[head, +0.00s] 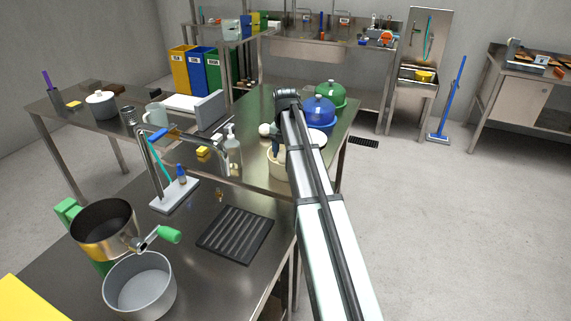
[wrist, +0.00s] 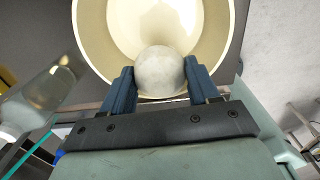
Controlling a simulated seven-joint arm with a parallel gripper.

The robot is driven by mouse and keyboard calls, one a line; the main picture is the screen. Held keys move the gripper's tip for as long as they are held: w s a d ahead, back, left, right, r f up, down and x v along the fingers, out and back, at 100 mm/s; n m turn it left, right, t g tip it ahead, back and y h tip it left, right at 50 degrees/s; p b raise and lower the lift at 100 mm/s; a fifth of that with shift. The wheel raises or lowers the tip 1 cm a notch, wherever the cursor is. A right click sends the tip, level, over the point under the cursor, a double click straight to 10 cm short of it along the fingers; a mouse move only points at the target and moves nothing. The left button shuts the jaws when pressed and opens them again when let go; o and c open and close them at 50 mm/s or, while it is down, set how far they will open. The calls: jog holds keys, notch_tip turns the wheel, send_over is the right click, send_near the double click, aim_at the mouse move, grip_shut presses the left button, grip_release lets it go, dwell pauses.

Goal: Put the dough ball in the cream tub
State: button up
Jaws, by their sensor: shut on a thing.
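The dough ball (wrist: 160,72) is pale, round and greyish white. My gripper (wrist: 159,74) is shut on it, with one blue finger on each side. The cream tub (wrist: 93,45) is round and open, and fills the upper middle of the wrist view. The ball shows against the tub's opening, close to the near wall; its exact height over the tub is hard to tell. In the head view the tub (head: 277,171) stands on the steel table, partly hidden by my arm. The ball is not clearly seen there.
A soap bottle (head: 232,148) stands left of the tub. A white round thing (head: 318,138), a blue lidded pot (head: 319,111) and a green one (head: 329,93) are behind and to the right. A black grooved tray (head: 235,234) lies on the nearer counter.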

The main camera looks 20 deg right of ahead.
jog(key=shift+f, duration=2.3)
jog(key=o, duration=0.9)
jog(key=shift+f, duration=0.1)
jog(key=shift+c, duration=0.2)
notch_tip(320, 180, up, 12)
jog(key=shift+r, duration=0.15)
